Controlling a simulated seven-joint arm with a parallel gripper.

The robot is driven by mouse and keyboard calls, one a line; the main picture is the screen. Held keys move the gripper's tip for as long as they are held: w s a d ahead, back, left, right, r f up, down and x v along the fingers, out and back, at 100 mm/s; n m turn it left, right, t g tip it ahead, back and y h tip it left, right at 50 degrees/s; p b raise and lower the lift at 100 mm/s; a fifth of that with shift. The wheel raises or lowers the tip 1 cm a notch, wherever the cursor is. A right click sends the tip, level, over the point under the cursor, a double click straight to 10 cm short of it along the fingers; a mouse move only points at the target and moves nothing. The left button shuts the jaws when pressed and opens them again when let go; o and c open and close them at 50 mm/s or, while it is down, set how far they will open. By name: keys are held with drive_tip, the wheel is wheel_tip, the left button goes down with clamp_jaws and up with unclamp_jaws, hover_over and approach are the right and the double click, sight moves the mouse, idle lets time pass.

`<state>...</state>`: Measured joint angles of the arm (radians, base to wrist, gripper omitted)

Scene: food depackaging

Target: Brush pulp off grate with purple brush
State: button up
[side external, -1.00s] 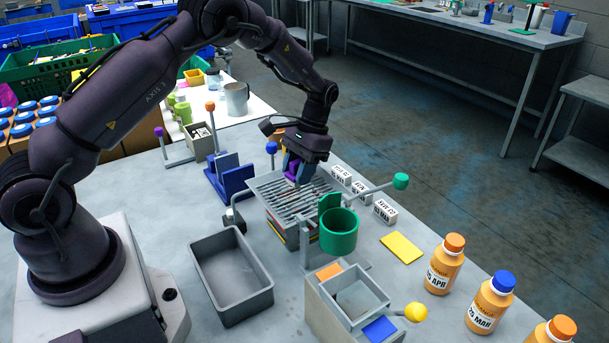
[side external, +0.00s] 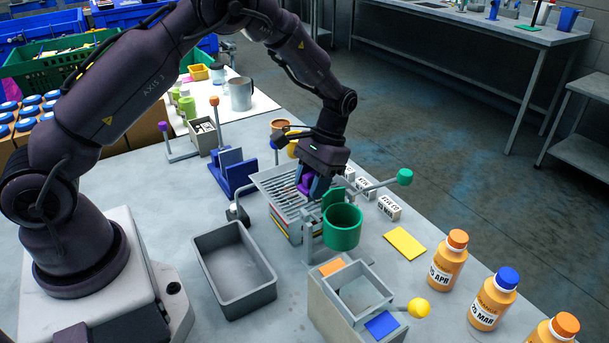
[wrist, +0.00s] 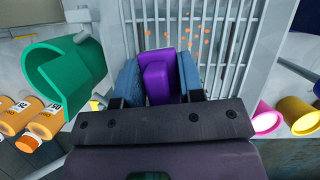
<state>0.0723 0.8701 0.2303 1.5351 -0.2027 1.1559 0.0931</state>
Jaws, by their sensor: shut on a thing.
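My gripper (side external: 312,184) is shut on the purple brush (side external: 305,187), low over the near right part of the grate. In the wrist view the purple brush (wrist: 160,78) sits between the two blue fingers of my gripper (wrist: 160,75). The slatted metal grate (side external: 277,188) rests on a stand beside the green cup. In the wrist view, orange pulp bits (wrist: 190,38) lie on the slats of the grate (wrist: 236,45), beyond the brush. The bristles are hidden, so I cannot tell whether they touch the slats.
A green cup (side external: 342,228) on a holder stands close to the grate. An empty grey bin (side external: 235,268) is on the table at its left. White date blocks (side external: 388,207), a yellow pad (side external: 405,244) and orange bottles (side external: 447,260) are to the right.

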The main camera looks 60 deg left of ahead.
sight(294, 204)
drive_tip(key=shift+s+d, duration=0.2)
drive_tip(key=shift+s, duration=0.5)
drive_tip(key=shift+s+a, duration=0.15)
drive_tip(key=shift+a, duration=3.55)
drive_tip(key=shift+s, duration=0.75)
drive_tip(key=shift+d, duration=3.5)
drive_tip(key=shift+d+r, duration=0.1)
drive_tip(key=shift+d, duration=0.15)
wheel_tip(294, 204, up, 8)
drive_tip(key=shift+a, duration=0.1)
